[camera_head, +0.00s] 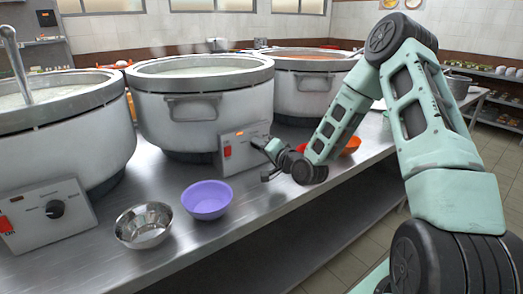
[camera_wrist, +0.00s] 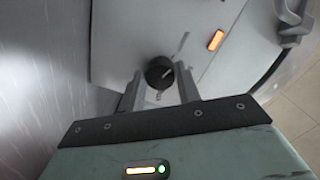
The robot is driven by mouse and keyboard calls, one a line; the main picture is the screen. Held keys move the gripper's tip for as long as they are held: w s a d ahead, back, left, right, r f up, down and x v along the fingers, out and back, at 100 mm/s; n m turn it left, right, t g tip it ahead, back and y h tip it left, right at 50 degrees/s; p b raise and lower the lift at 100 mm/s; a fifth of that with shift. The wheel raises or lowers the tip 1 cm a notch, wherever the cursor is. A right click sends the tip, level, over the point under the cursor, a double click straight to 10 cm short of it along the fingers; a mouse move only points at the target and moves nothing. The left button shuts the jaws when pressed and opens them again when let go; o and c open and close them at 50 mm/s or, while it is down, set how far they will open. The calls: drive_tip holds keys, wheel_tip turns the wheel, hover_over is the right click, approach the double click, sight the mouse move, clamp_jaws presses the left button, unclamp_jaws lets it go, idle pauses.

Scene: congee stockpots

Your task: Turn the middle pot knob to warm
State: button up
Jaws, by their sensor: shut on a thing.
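The middle pot (camera_head: 200,100) is a large grey stockpot on the steel counter. Its white control box (camera_head: 238,150) has a red switch and a lit orange lamp. My gripper (camera_head: 266,147) is at the face of this box and hides its knob in the head view. In the wrist view the black knob (camera_wrist: 159,73) sits between the two fingertips of my gripper (camera_wrist: 160,85), which is shut on it. The knob's pale pointer mark is tilted to the upper right. The orange lamp (camera_wrist: 215,40) glows right of the knob. The setting labels are not readable.
A left pot (camera_head: 50,120) has its own control box (camera_head: 48,212). A right pot (camera_head: 308,85) stands behind my arm. A steel bowl (camera_head: 144,225) and a purple bowl (camera_head: 208,199) sit near the front edge. Orange bowls (camera_head: 350,146) are beyond my gripper.

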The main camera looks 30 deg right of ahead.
drive_tip(key=shift+f+n, duration=0.1)
drive_tip(key=shift+n, duration=0.3)
drive_tip(key=o, duration=1)
drive_tip(key=shift+s, duration=0.15)
drive_tip(key=shift+s+d+r+p, duration=0.25)
drive_tip(key=shift+s+p, duration=1.35)
drive_tip(key=shift+s, duration=1.25)
drive_tip(key=shift+s+d+r+p, duration=0.1)
drive_tip(key=shift+s+r+p, duration=0.1)
drive_tip(key=shift+s+p, duration=2)
drive_tip(key=shift+s+d+r+p, duration=0.25)
drive_tip(key=shift+s+p, duration=0.7)
drive_tip(key=shift+s, duration=2.55)
